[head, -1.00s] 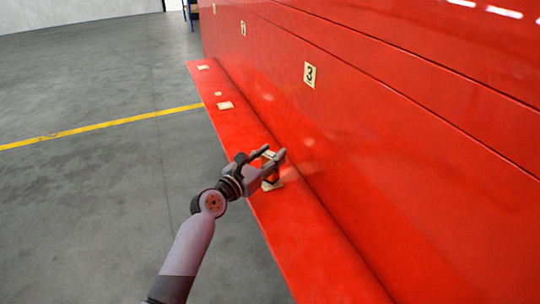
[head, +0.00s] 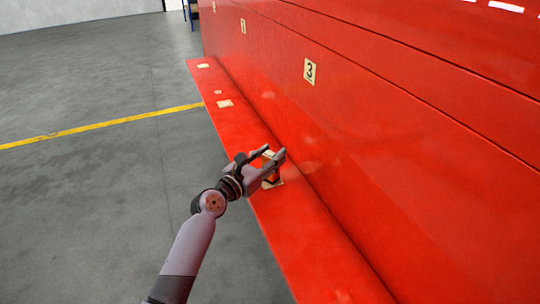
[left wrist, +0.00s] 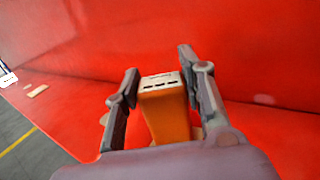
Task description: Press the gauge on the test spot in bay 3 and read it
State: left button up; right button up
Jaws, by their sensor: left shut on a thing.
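My left gripper (head: 268,163) is shut on the gauge, an orange block (left wrist: 168,116) with a pale top face that has small dark marks. In the left wrist view the gauge stands upright between the two fingers. In the head view the fingers cover much of it. It is over or on a pale pad (head: 273,184) on the red ledge; I cannot tell whether it touches. The bay 3 label (head: 309,72) is on the red wall above. I cannot make out a test spot on that wall. My right gripper is out of view.
The red ledge (head: 310,245) runs along the foot of the red wall. Farther along it lie pale pads (head: 225,103) and a small round spot (head: 218,92). A bay 2 label (head: 243,26) is farther off. Grey floor with a yellow line (head: 95,127) is open at left.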

pick_arm(q)
jog(key=shift+f, duration=0.15)
dwell(0.3)
jog(key=shift+f, duration=0.2)
dwell(0.3)
notch_tip(320, 180, up, 2)
jog(key=p, duration=0.3)
jog(key=shift+r, duration=0.25)
notch_tip(320, 180, up, 5)
jog(key=p, duration=0.5)
dwell(0.5)
